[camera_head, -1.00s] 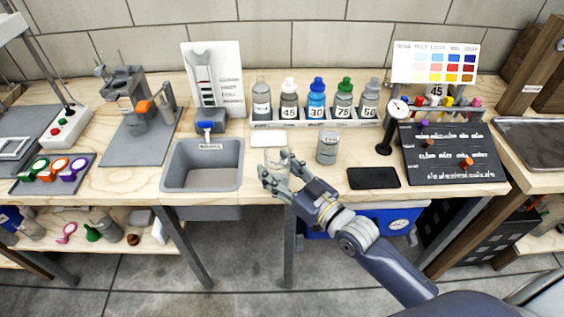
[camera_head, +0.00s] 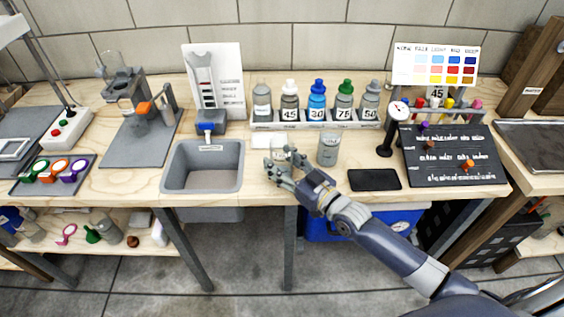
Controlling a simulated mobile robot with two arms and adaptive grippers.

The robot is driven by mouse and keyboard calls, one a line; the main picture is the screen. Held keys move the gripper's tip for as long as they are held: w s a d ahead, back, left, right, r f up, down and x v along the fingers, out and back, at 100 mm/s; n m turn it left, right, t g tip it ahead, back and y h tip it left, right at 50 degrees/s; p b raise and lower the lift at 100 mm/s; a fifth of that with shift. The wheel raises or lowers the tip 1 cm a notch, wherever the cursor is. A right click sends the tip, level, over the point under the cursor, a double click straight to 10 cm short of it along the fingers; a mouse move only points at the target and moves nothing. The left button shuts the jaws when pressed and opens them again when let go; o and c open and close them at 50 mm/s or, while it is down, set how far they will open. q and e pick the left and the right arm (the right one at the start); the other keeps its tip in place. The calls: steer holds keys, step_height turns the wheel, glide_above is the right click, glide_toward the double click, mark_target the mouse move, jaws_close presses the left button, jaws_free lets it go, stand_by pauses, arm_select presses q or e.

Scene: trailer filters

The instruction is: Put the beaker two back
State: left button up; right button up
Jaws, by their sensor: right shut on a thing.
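A clear beaker (camera_head: 280,151) with a pale label stands out between the fingers of my right gripper (camera_head: 281,165), right of the grey sink. My right gripper is shut on it, and its fingers hide the lower part of the beaker. I cannot tell whether the beaker touches the table. A second greyish beaker (camera_head: 328,149) stands upright on the table to the right, apart from the gripper. I cannot read which beaker bears a two. My left gripper is not in view.
A white flat pad (camera_head: 262,140) lies behind the held beaker. The grey sink (camera_head: 203,190) is to the left. A rack (camera_head: 315,124) of several bottles stands behind. A black slab (camera_head: 373,180), a gauge (camera_head: 397,110) and a dark board (camera_head: 450,170) are right.

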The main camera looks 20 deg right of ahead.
steer(key=shift+f, duration=0.15)
steer(key=o, duration=1.3)
steer(key=shift+s, duration=0.1)
steer(key=v, duration=1.1)
steer(key=shift+s+d+r, duration=0.2)
steer(key=shift+s+r, duration=0.05)
steer(key=shift+s, duration=0.1)
